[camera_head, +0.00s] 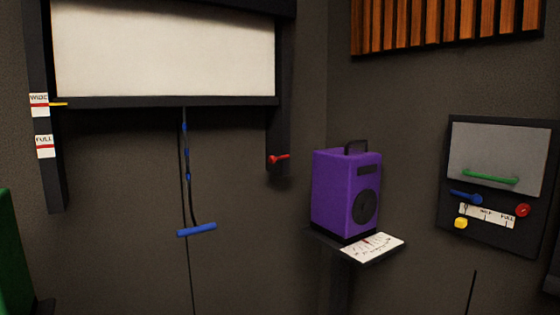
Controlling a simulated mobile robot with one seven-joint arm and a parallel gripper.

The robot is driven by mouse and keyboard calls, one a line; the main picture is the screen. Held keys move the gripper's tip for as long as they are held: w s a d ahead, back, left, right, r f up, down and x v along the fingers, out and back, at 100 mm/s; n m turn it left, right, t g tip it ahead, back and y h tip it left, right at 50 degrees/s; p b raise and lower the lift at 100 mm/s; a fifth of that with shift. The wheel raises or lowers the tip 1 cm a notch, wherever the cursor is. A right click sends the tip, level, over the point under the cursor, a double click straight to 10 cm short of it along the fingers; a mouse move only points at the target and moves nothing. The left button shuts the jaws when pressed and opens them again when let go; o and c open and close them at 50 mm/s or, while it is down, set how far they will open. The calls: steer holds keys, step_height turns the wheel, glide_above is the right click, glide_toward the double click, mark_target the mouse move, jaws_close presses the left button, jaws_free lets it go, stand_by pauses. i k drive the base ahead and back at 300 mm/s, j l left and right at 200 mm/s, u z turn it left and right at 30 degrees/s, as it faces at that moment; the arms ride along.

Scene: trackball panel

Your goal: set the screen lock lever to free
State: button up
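A large white screen (165,50) in a dark frame hangs on the wall at the upper left. A small red lever (279,159) sticks out to the right from the lower end of the frame's right post; it looks like the screen lock lever. It lies nearly level, with its tip slightly raised. I see no readable mark beside it, so I cannot tell which setting it is in. A blue pull handle (197,230) hangs on a cord below the screen. My gripper is not in view.
A purple speaker (338,193) and a printed card (372,247) sit on a shelf right of the lever. A wall panel (490,235) at the right has green, blue, red and yellow controls. A green object (14,250) stands at the left edge. The wall around the lever looks clear.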

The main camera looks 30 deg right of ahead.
mark_target(272, 159)
steer(key=i+j+z, duration=0.1)
steer(key=z, duration=0.3)
steer(key=i+j+z, duration=0.2)
steer(key=i+z, duration=0.2)
steer(key=i+j+z, duration=0.1)
steer(key=z, duration=0.3)
steer(key=j, duration=0.1)
